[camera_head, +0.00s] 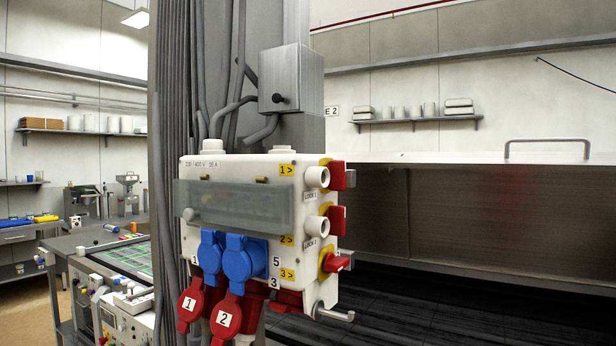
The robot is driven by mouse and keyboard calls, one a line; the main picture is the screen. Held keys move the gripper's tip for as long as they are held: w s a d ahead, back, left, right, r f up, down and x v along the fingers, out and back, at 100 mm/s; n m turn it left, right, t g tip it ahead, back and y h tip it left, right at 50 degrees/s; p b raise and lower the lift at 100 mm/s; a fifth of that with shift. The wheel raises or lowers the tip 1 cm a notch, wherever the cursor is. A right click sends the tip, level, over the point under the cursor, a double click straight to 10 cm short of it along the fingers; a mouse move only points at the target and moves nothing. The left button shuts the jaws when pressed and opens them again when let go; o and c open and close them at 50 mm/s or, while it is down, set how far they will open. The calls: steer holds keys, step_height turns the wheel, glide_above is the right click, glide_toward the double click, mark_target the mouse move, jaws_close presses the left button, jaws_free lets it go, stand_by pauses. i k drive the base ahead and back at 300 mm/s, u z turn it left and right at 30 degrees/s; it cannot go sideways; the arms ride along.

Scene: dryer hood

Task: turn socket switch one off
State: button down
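A white socket box (260,164) is mounted on a grey column in the middle of the view. Its right side carries three red rotary switches with yellow plates. The top switch (337,176), beside the yellow label "1>" (287,170), has its handle upright. The middle switch (336,220) also has an upright handle. The lowest switch (336,263), near label "3>", has its handle lying more level. Blue socket covers (243,258) and red socket covers marked 1 (189,304) and 2 (225,319) hang below. My gripper is not in view.
White round fittings (317,177) stick out beside the switches. A metal hook (335,315) juts from the box's lower right. A steel hood (480,220) stands behind on the right. A workbench (110,260) is on the left. The space right of the switches looks clear.

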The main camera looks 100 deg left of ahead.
mark_target(337, 168)
steer(key=u, duration=3.2)
steer(key=i, duration=1)
steer(key=u, duration=0.15)
